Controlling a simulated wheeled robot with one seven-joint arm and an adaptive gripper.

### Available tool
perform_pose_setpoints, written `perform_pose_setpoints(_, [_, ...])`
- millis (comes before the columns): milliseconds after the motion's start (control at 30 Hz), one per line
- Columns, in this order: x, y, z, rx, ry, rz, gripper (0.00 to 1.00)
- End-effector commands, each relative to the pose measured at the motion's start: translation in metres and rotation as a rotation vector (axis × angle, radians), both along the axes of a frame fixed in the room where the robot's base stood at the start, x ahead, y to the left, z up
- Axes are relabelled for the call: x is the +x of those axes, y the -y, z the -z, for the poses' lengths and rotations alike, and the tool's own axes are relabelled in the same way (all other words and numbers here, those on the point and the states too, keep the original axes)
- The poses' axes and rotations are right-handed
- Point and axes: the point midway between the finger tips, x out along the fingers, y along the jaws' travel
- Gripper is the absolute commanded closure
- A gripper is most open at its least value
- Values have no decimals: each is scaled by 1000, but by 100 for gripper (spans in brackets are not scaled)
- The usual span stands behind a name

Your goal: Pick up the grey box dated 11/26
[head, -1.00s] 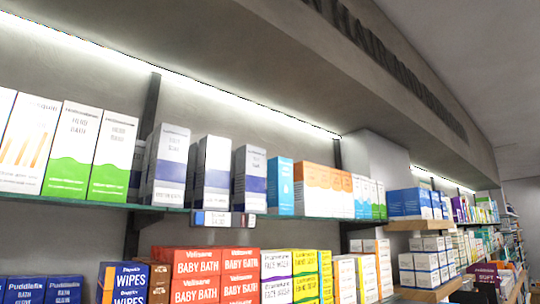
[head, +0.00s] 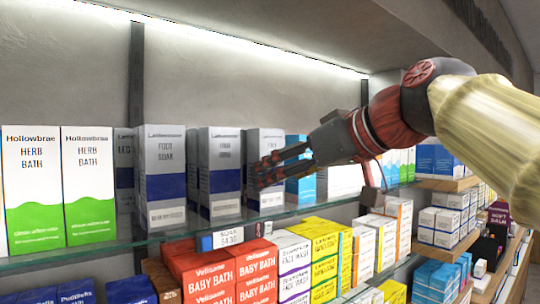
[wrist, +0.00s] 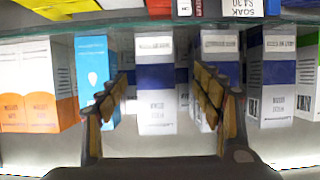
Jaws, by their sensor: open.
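Several grey-white boxes with dark blue bands stand on the glass shelf: a left one reading Foot Soak (head: 165,190), a middle one (head: 222,175) and a right one (head: 258,190). No date is legible on any of them. My gripper (head: 282,168) is open and empty, its fingers pointing at the right grey box and covering part of its front. In the upside-down wrist view, this box (wrist: 156,100) stands ahead, between my spread fingers (wrist: 160,95). Another grey box (wrist: 270,85) shows to the right there, and one is partly hidden behind the right finger.
A blue box (head: 301,188) stands close beside the right grey box; orange-white boxes (wrist: 27,85) stand beyond it. White-green Herb Bath boxes (head: 90,190) stand at left.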

Motion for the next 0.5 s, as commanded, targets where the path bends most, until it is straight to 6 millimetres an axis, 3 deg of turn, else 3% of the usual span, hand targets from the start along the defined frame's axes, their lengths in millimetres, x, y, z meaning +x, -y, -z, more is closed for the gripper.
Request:
perform_pose_setpoints(367, [30, -17, 10, 0, -1, -3, 33])
perform_pose_setpoints(500, [50, -24, 14, 0, -2, -3, 33])
